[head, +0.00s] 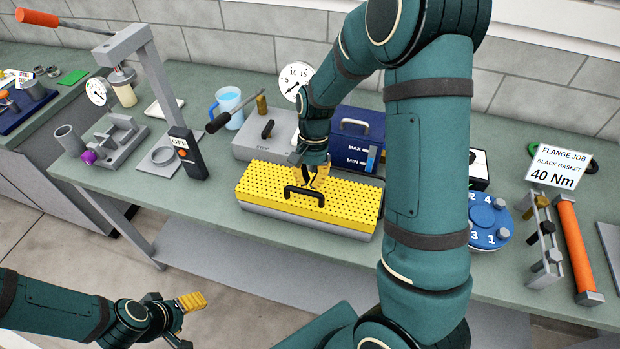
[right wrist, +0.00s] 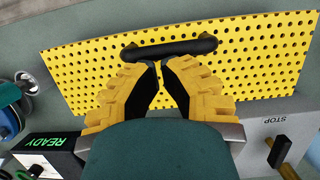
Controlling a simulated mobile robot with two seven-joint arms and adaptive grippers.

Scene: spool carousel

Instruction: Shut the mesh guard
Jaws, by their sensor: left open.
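The mesh guard (head: 262,198) is a yellow perforated panel with a black bar handle (head: 304,197). It looks flat over a long grey base (head: 300,222), with no clear gap at its near edge. It also fills much of the right wrist view (right wrist: 260,70), where its handle (right wrist: 170,48) shows too. My right gripper (right wrist: 158,64) is over the guard, with its fingertips close together just beside the handle. Nothing shows held between them; I cannot tell whether they touch the handle or guard. My left gripper (head: 186,322) is open and empty, low in front of the bench.
Behind the guard stand a grey box (head: 250,145) with a lever and a blue tank (head: 350,140). A lever press (head: 130,45) and grey fixtures are left. A blue numbered carousel (head: 487,232) and an orange bar (head: 578,245) are right. The bench's front strip is clear.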

